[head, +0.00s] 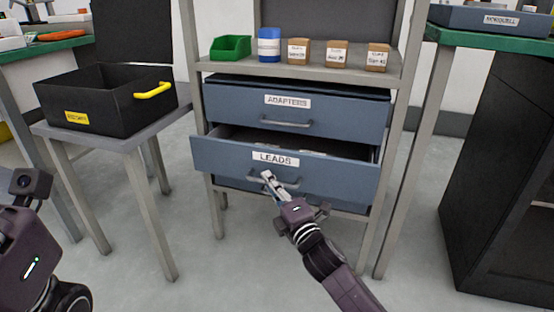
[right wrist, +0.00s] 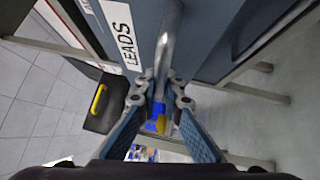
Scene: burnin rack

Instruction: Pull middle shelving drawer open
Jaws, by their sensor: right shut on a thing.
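The middle drawer (head: 225,155), blue-grey and labelled LEADS, stands pulled out from the shelving unit, with its dark inside and some pale contents showing over the front's top edge. Its grey bar handle (head: 292,183) is on the front below the label. My right gripper (head: 268,180) reaches it from below right. In the right wrist view the two fingertips (right wrist: 160,95) are closed around the handle bar (right wrist: 168,45), beside the LEADS label. On the left, part of my left arm shows, but its gripper fingers do not.
The ADAPTERS drawer (head: 340,118) sits above, and a lower drawer is mostly hidden. A green bin (head: 230,47), a blue-and-white tub (head: 269,45) and several brown boxes stand on the shelf. A black crate (head: 105,98) with a yellow handle stands left on a grey table. Floor in front is clear.

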